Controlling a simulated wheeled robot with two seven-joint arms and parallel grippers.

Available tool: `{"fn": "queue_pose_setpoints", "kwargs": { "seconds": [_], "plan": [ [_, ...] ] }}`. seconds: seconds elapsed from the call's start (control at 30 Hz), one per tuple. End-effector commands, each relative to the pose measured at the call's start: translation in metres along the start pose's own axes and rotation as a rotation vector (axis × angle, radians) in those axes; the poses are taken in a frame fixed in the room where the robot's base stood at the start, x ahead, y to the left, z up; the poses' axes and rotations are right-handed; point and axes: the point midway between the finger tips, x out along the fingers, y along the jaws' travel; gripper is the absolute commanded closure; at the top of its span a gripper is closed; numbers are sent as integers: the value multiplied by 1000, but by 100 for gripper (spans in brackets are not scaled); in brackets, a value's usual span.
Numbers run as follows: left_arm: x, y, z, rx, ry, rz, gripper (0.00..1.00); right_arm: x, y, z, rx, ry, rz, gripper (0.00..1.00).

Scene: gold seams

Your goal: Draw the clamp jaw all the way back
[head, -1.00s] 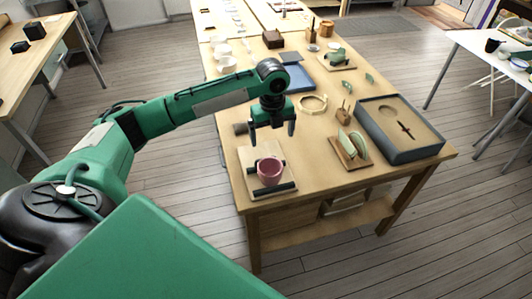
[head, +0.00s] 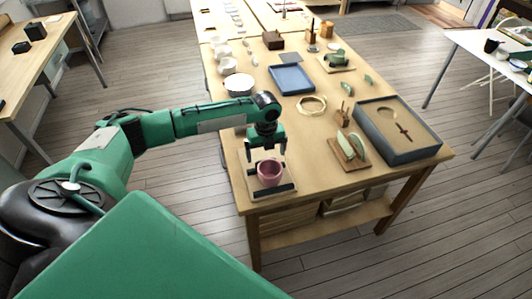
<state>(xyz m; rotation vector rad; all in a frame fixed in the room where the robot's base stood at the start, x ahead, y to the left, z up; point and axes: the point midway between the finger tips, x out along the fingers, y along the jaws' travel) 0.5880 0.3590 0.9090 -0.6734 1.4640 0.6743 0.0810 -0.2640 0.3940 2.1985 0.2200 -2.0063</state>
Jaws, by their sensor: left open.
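The clamp is a pale board (head: 254,187) with dark bars on it, at the near left corner of the wooden table. A pink cup (head: 270,172) stands on the board between the bars. The near dark bar (head: 274,191) lies in front of the cup; the clamp jaw behind the cup is small and partly hidden by my gripper. My left gripper (head: 266,154) points down just above and behind the cup, with its fingers apart and nothing seen between them. Whether the fingers touch the jaw cannot be told. My right gripper is out of view.
A blue-grey box (head: 374,145) with cut-outs stands at the table's right. A wooden stand with green pieces (head: 351,151), a pale ring (head: 311,106), a blue tray (head: 291,79) and a white bowl (head: 238,84) stand farther in. The tabletop between board and stand is clear.

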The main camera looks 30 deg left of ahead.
Motion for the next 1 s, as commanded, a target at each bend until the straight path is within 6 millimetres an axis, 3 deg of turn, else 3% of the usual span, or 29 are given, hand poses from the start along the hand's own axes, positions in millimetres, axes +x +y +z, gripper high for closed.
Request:
{"fn": "queue_pose_setpoints", "kwargs": {
  "seconds": [0.17,0.47,0.77,0.87,1.0],
  "plan": [
    [12,0,0,-1,1,0,6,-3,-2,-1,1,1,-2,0],
    [14,0,0,-1,0,0,8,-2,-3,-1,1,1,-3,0],
    [14,0,0,-1,0,0,67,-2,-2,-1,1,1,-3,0],
    [14,0,2,-2,-1,0,68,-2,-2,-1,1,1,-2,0],
    [15,0,21,-6,-2,1,68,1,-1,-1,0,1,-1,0]
  ]
}}
